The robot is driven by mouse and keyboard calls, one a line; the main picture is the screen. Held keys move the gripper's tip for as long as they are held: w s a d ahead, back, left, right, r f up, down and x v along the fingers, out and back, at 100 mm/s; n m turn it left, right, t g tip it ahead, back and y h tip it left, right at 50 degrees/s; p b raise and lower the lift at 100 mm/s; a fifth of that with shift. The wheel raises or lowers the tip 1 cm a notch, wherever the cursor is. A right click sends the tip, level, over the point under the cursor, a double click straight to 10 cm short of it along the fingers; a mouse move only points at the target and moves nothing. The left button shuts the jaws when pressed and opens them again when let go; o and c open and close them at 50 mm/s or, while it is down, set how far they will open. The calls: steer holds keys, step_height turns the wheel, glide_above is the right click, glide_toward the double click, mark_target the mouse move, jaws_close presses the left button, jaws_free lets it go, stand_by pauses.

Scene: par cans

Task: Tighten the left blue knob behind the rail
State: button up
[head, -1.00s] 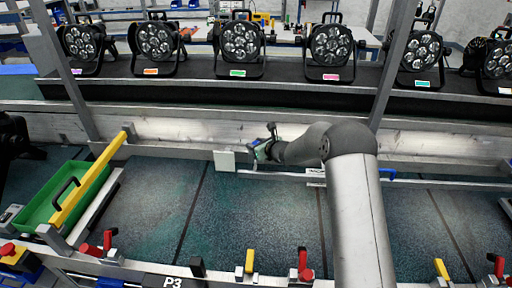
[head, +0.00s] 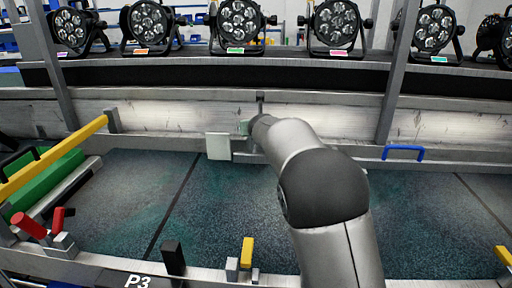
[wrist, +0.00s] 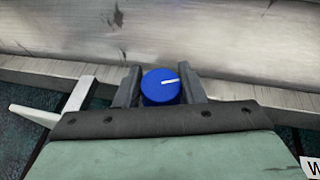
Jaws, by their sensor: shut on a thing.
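In the wrist view the blue knob (wrist: 158,94) is round, with a white pointer line on its face pointing right and slightly up. My gripper (wrist: 163,79) has one dark finger on each side of the knob and is shut on it. In the head view my gripper (head: 244,127) is by the back rail (head: 330,161), largely hidden behind my forearm. The knob is hidden in the head view, and no second blue knob shows.
A white plate (head: 219,146) stands just left of my gripper. A blue handle (head: 403,152) sits on the rail to the right. A green tray (head: 48,182) with a yellow bar (head: 62,154) is at left. Several par cans (head: 335,24) line the shelf behind.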

steer(key=f+m+h+b, duration=0.1)
steer(key=b, duration=0.1)
steer(key=shift+h+b, duration=0.3)
steer(key=shift+b, duration=0.1)
steer(key=shift+r+m+h+b, duration=0.3)
steer(key=shift+m+h+b, duration=0.35)
steer(key=shift+m+h, duration=0.3)
steer(key=shift+d+r+m+h+p, duration=0.1)
steer(key=shift+r+m+h+p, duration=0.2)
steer(key=shift+m+h+p, duration=0.55)
steer(key=shift+m+g+h+p, duration=0.4)
steer(key=shift+m+h, duration=0.4)
steer(key=shift+h, duration=0.3)
steer(key=shift+f, duration=0.15)
steer(key=o, duration=1)
